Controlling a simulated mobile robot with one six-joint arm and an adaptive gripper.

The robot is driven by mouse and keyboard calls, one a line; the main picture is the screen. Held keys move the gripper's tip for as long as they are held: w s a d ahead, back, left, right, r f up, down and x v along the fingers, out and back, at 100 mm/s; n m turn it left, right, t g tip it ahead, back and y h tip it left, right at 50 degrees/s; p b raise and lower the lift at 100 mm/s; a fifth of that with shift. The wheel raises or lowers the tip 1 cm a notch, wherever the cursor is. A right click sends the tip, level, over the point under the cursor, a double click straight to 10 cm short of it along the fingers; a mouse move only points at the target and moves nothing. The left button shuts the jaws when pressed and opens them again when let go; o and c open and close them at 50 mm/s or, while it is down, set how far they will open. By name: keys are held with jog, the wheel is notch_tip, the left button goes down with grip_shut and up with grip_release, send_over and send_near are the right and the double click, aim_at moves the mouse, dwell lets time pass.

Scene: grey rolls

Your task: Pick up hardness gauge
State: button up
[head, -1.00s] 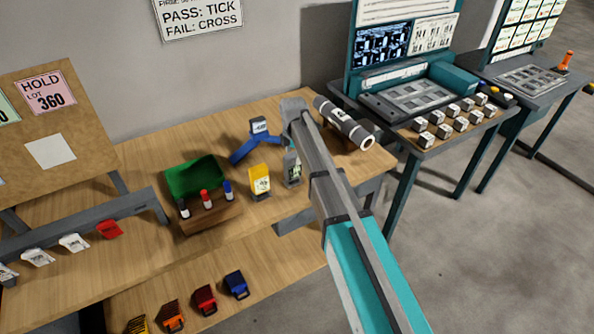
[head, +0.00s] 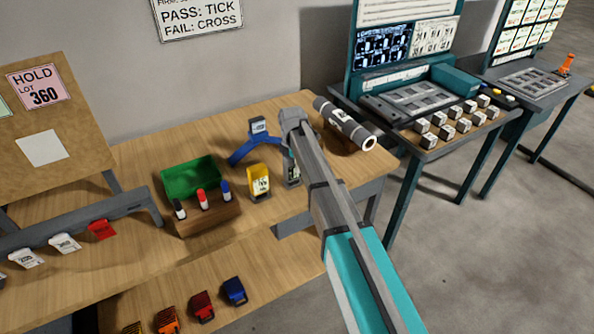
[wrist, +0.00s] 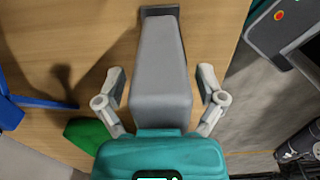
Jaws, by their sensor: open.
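The hardness gauge is most likely the upright grey device (head: 293,172) standing on the wooden bench, right of a yellow device; its upper part is hidden behind my gripper. My gripper (head: 291,122) is just above it. In the wrist view, a grey tapered body (wrist: 160,75) with a dark base lies between the fingers of my open gripper (wrist: 160,82). A gap shows on each side, and neither finger appears to touch it. A teal part with a small lit display (wrist: 157,152) covers the bottom of that view; I cannot tell whether it belongs to the gauge.
The yellow device (head: 259,181) and a blue stand with a grey head (head: 257,126) are close on the left. A grey cylinder (head: 345,124) lies on a wooden cradle to the right. A green bin (head: 188,177) and several markers (head: 203,200) are farther left.

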grip_shut()
dwell(0.5)
